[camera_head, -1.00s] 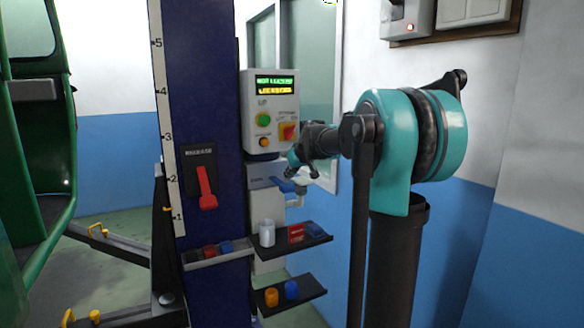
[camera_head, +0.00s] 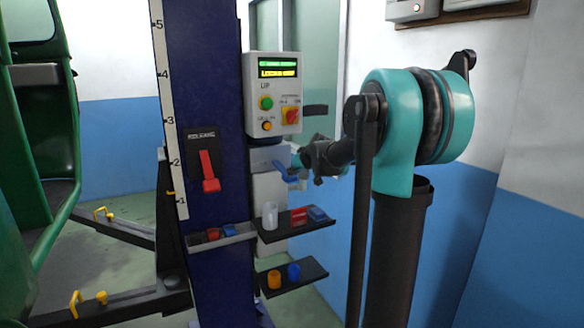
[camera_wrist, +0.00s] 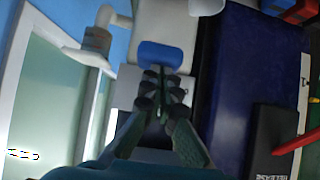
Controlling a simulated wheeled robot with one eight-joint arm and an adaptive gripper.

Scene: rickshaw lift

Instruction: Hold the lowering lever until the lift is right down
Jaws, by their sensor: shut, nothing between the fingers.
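The blue lever (camera_head: 284,172) sticks out from the grey-white unit under the control box, beside the column. In the wrist view its flat blue end (camera_wrist: 160,55) lies just ahead of my fingertips. My gripper (camera_wrist: 161,82) is shut and empty, with its fingers together. I cannot tell whether the tips touch the lever. In the head view my wrist is beside the lever, and the fingertips are hard to make out. The red release handle (camera_head: 208,172) hangs on the column's face, its slider at the lower end of its black plate.
The control box (camera_head: 273,95) with lit display, green and orange buttons and a red switch is above the lever. Shelves (camera_head: 298,222) with a white cup and small boxes jut out below. The green rickshaw (camera_head: 40,150) is at left. A white pipe fitting (camera_wrist: 95,45) is near my gripper.

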